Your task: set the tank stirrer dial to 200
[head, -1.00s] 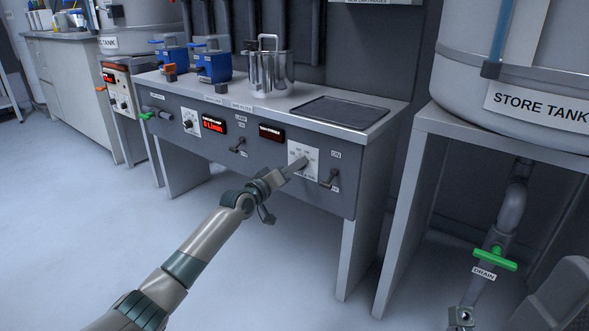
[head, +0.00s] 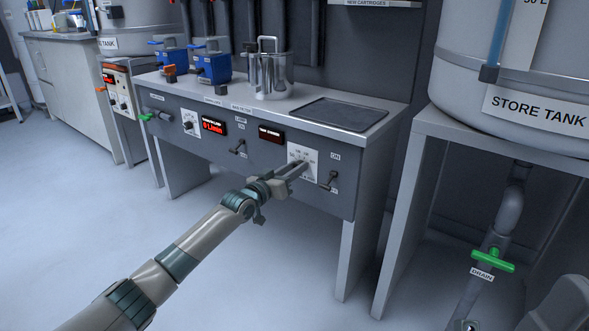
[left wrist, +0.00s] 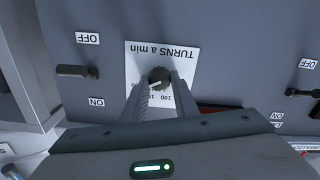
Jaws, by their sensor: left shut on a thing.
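The stirrer dial (left wrist: 159,77) is a dark round knob on a white plate marked "TURNS a min" (left wrist: 160,52), upside down in the left wrist view. The plate (head: 302,155) sits on the grey front panel, below the dark tray, in the head view. My left gripper (left wrist: 160,80) has its two fingers on either side of the knob, shut on it. In the head view, the left gripper (head: 302,165) reaches the plate from the lower left and covers the knob. The numbers 100 and part of another show; the pointer's exact reading cannot be told. My right gripper is not in view.
An ON/OFF toggle switch (head: 328,181) is close to the right of the dial plate, and another (head: 238,147) is to the left. A dark red-lettered display (head: 271,135) is up left of the plate. The floor in front is clear.

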